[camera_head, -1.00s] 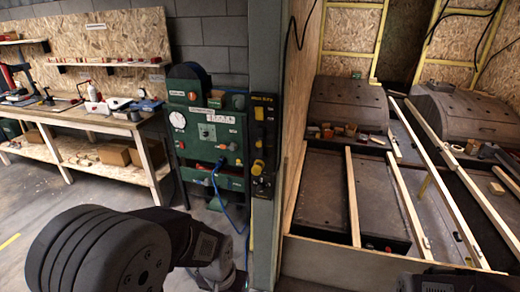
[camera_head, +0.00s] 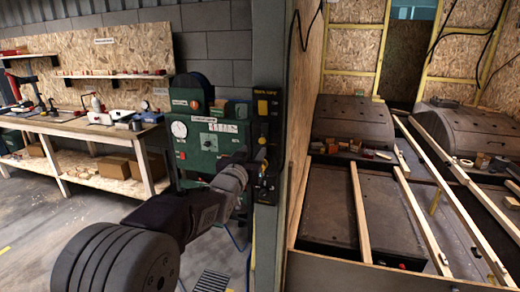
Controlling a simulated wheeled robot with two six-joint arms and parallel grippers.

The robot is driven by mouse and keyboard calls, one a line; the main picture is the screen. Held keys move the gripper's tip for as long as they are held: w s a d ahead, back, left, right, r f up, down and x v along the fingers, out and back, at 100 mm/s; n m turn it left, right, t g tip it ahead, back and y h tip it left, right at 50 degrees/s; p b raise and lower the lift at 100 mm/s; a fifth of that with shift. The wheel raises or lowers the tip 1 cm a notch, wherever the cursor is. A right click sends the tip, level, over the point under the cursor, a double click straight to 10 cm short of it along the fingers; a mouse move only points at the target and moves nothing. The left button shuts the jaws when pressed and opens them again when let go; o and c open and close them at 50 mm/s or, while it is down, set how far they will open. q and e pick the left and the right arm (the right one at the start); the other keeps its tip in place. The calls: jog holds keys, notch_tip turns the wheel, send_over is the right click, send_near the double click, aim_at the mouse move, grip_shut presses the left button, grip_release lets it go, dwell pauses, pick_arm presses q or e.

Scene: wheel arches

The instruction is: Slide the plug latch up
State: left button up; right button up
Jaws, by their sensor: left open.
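A narrow black panel (camera_head: 266,120) with yellow parts is fixed to the grey post. A yellow switch (camera_head: 263,107) sits in its upper part, and a smaller yellow piece (camera_head: 262,140) sits lower down. My left arm comes in from the lower left. My left gripper (camera_head: 262,174) is at the lower part of the panel and is open. It covers much of that lower part, so the plug latch cannot be made out clearly. I cannot tell whether the fingers touch anything. My right gripper is not in view.
A green machine cabinet (camera_head: 197,125) stands left of the post, close behind my left arm. A wooden workbench (camera_head: 100,128) is at the left. Right of the post is a wood-walled bay with wheel arches (camera_head: 353,118) and loose timber battens (camera_head: 360,205).

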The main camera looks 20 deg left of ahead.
aim_at(262, 141)
pick_arm(q)
jog(key=w+p, duration=0.1)
jog(key=w, duration=0.7)
jog(key=shift+w+f, duration=0.1)
jog(key=shift+w, duration=0.1)
grip_shut()
dwell(0.9)
